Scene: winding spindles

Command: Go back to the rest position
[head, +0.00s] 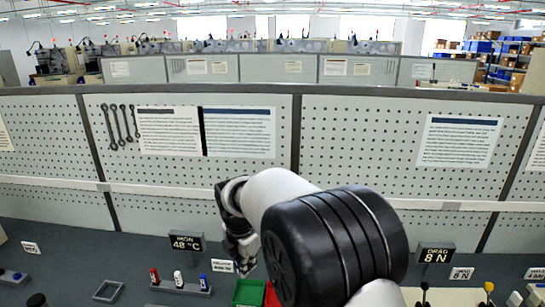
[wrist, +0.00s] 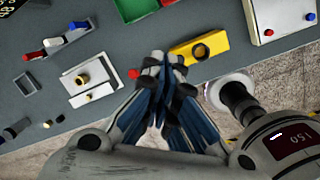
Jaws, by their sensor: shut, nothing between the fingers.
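My gripper (head: 240,252) shows in the head view at the lower middle, above the bench (head: 65,240), partly behind my own arm. In the wrist view my gripper (wrist: 160,62) has its fingertips together with nothing between them. The fingertips point toward a yellow block with a dark ring (wrist: 196,50) and a red knob (wrist: 134,73), and I cannot tell if they touch anything.
A rack with red, white and blue items (head: 180,285) and a green bin (head: 249,293) stand on the bench. A "48 °C" display (head: 186,241) and a "DRAG 8 N" display (head: 435,252) stand behind. A perforated panel (head: 360,130) closes off the back.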

